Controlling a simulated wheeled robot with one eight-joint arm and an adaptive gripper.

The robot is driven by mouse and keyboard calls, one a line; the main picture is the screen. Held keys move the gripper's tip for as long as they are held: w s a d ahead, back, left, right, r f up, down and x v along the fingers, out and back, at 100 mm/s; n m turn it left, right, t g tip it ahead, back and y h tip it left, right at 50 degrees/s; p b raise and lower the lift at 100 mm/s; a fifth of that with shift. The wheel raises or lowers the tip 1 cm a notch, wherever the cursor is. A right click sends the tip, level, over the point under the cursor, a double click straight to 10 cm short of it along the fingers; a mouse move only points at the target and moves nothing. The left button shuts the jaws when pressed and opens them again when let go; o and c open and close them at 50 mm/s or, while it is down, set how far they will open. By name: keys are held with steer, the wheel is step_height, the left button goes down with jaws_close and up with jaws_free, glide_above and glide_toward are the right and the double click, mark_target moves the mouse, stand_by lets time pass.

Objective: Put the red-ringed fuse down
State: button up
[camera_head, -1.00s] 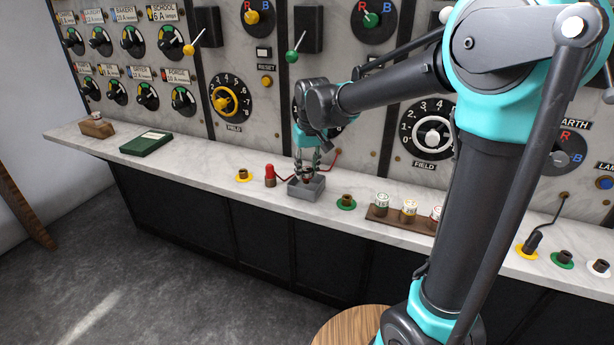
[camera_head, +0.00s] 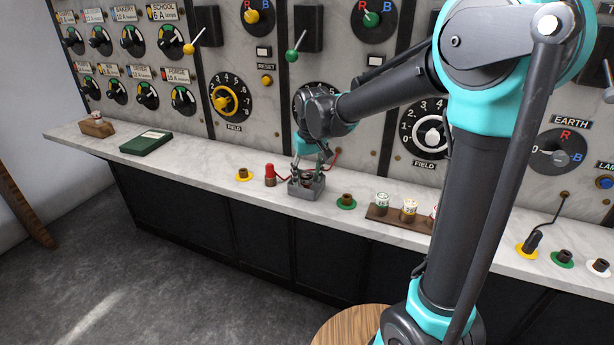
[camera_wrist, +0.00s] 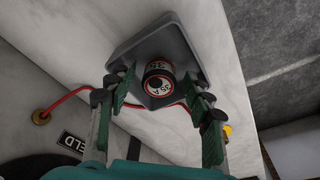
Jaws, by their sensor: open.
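The red-ringed fuse (camera_wrist: 158,80) shows in the wrist view, its pale face with a red ring and dark figures toward the camera. It sits in the small grey tray (camera_wrist: 182,42) on the marble shelf. The tray also shows in the head view (camera_head: 306,192), where the fuse is small and partly hidden by the fingers. My gripper (camera_wrist: 160,98) is open, with green-padded fingers on either side of the fuse and gaps between. In the head view, my gripper (camera_head: 308,170) is low over the tray.
A red-capped plug (camera_head: 270,171) stands just left of the tray, with a red cable (camera_wrist: 70,97) running behind it. A green-ringed socket (camera_head: 346,202) and a wooden rack (camera_head: 385,217) with several fuses are to the right. The switchboard panel rises behind.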

steer(key=shift+r, duration=0.1)
step_height(320, 180, up, 12)
steer(key=s, duration=0.1)
steer(key=shift+s+d, duration=0.4)
